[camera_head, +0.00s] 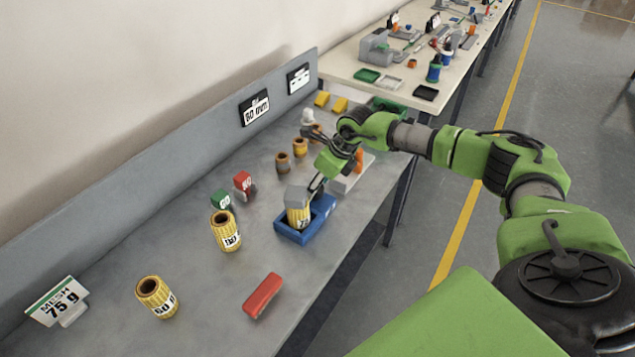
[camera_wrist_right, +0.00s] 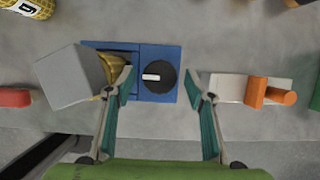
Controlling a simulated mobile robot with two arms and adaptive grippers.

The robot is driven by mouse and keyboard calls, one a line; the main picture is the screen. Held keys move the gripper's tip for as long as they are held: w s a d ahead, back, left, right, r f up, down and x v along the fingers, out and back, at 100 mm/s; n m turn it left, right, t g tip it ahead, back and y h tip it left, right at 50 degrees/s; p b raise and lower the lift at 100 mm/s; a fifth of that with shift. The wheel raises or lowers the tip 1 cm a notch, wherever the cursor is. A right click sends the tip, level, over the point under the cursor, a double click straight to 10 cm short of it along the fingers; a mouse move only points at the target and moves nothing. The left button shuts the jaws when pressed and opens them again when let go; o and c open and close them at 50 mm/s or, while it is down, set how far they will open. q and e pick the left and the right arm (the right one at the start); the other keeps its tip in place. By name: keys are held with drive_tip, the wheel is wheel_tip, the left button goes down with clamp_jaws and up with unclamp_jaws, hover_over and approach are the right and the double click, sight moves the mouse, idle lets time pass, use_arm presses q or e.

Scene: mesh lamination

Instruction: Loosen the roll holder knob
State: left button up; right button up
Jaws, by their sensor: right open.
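The blue roll holder (camera_head: 292,232) sits near the front edge of the bench. Its round black knob with a white bar (camera_wrist_right: 155,77) shows in the wrist view, on the right part of the blue holder (camera_wrist_right: 172,53). A yellow mesh roll (camera_head: 298,217) stands in the holder with a grey block (camera_head: 297,194) over its top; the grey block also shows in the wrist view (camera_wrist_right: 70,77). My right gripper (camera_wrist_right: 160,73) is open, with one fingertip on each side of the knob in the picture; I cannot tell whether they touch it. My left gripper is out of view.
Yellow rolls (camera_head: 226,232) (camera_head: 157,297) and a red block (camera_head: 263,295) stand to the left on the grey bench. Beyond the holder is a light block with an orange part (camera_wrist_right: 255,90). Small brown rolls (camera_head: 283,162) stand behind. The front bench edge is close.

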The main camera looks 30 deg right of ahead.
drive_tip(key=shift+f, duration=0.2)
drive_tip(key=c, duration=1.1)
